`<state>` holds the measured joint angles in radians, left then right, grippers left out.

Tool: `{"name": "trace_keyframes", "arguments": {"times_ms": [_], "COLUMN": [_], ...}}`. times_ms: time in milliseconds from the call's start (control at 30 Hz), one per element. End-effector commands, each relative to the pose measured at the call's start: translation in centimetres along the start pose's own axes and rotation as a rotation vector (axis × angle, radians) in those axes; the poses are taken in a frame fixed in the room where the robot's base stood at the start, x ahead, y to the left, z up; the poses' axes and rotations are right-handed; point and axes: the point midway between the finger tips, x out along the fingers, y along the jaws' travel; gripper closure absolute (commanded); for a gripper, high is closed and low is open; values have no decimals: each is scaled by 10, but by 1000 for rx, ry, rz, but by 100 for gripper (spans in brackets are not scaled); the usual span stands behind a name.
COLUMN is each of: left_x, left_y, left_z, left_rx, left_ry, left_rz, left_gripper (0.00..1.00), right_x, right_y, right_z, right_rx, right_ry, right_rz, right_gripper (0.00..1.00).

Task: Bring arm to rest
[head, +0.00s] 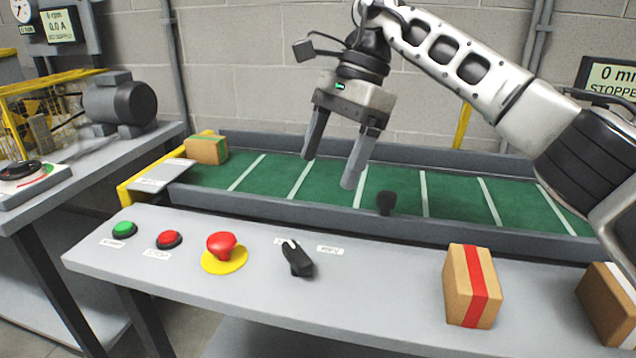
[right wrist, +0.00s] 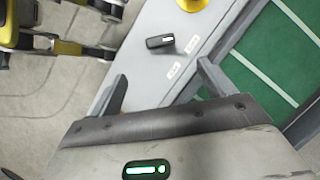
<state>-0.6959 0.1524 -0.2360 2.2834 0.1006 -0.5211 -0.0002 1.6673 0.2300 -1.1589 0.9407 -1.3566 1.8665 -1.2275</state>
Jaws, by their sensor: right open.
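My right arm (head: 450,60) comes in from the right in the head view. Its right gripper (head: 330,170) hangs fingers down above the green conveyor belt, open and empty, with the two fingers well apart. In the right wrist view the fingers (right wrist: 160,85) stand apart with nothing between them, and the console's grey top shows beyond. A black selector switch (head: 297,258) sits on the console in front of the gripper. It also shows in the right wrist view (right wrist: 160,42). My left gripper is in neither view.
The green conveyor (head: 455,198) runs behind the console (head: 370,290). A green button (head: 123,229), a red button (head: 169,239) and a red mushroom button (head: 221,245) are at the left. A red-striped box (head: 471,286) and another box (head: 608,308) stand at the right. A box (head: 207,150) is at the belt's left end.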

Motion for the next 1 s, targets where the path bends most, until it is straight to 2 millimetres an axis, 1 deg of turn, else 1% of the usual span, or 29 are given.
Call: {"name": "trace_keyframes", "arguments": {"times_ms": [33,133,500,567,767,1000], "left_x": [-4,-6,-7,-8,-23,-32], "left_y": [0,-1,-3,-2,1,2], "left_z": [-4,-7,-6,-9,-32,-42], "left_rx": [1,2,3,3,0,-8], "left_ry": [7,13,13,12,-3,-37], "left_rz": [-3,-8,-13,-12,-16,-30], "left_gripper": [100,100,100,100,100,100], "right_x": [-8,-14,-17,-21,-55,-89], "right_y": [0,0,0,0,0,0], "right_z": [1,0,0,2,16,30], "right_rx": [-1,0,-1,-1,-1,-1], "right_ry": [0,0,0,0,0,0], "right_rz": [-2,-1,0,0,-1,0], "right_gripper": [18,18,18,18,18,18]}}
